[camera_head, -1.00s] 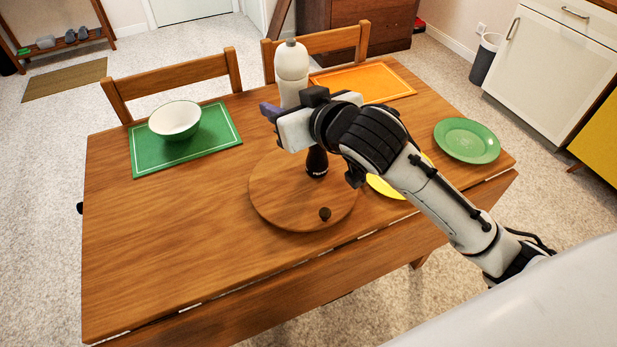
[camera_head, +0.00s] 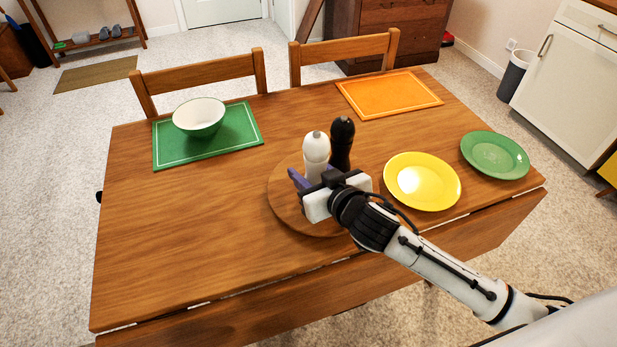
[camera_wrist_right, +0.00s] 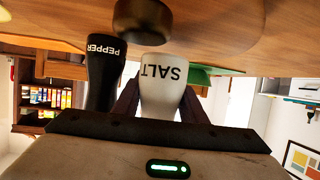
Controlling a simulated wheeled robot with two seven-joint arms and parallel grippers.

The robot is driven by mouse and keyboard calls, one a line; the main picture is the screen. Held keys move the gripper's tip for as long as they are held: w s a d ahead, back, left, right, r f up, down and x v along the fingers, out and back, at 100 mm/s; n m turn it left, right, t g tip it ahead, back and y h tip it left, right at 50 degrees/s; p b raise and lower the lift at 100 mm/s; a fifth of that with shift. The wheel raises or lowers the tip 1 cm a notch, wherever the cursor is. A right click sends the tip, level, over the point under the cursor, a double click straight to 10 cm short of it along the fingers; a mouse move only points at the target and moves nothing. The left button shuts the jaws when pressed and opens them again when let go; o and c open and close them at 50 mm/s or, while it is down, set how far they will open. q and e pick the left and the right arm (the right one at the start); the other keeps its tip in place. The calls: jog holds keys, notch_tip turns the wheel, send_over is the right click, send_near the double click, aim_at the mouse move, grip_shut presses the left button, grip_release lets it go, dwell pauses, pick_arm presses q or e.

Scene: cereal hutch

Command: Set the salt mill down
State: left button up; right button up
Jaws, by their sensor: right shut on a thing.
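The white salt mill (camera_head: 316,148) is upright over the round wooden board (camera_head: 282,208) on the table. My right gripper (camera_head: 313,180) is shut on its body; in the right wrist view the dark fingers sit on either side of the mill (camera_wrist_right: 162,95), its SALT lettering upside down in that picture. My left gripper is not in view.
A yellow plate (camera_head: 422,182) lies right of the board, with a green plate (camera_head: 495,155) beyond. A white-lined bowl (camera_head: 199,117) sits on the green mat (camera_head: 240,130). An orange mat (camera_head: 390,94) is bare. The table's left front (camera_head: 180,240) is clear.

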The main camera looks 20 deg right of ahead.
jog(key=shift+f, duration=0.8)
jog(key=shift+f, duration=0.1)
jog(key=o, duration=1.4)
jog(key=shift+f, duration=0.15)
jog(key=shift+o, duration=0.2)
jog(key=shift+s+r, duration=0.15)
jog(key=shift+r, duration=0.1)
jog(key=v, duration=1.1)
jog(key=shift+s+r, duration=0.1)
jog(key=shift+s, duration=0.2)
